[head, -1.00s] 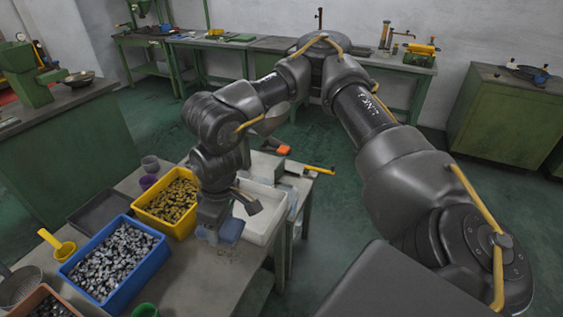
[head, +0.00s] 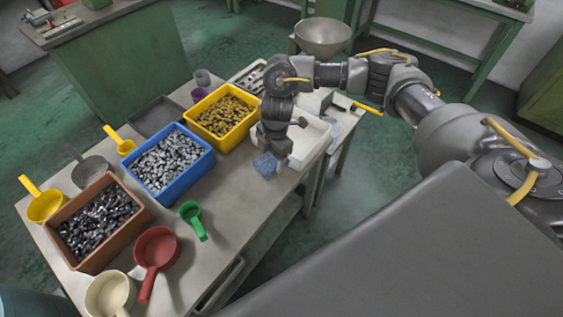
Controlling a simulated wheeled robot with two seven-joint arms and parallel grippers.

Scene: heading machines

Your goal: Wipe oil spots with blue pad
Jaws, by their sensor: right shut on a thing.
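My right gripper (head: 270,152) points down over the bench (head: 243,200), to the right of the blue bin. It is shut on the blue pad (head: 264,166). The pad is low at the bench top, near the bench's right edge; I cannot tell whether it touches the surface. I cannot make out oil spots clearly; any under the pad are hidden. My left gripper is not in view.
Left of the pad stand a yellow bin (head: 197,121), a blue bin (head: 211,159) and a brown bin (head: 80,266) of metal parts. A white tray (head: 318,147) is just right of the gripper. A green scoop (head: 190,210) and red scoop (head: 157,245) lie nearer. The bench between scoops and pad is clear.

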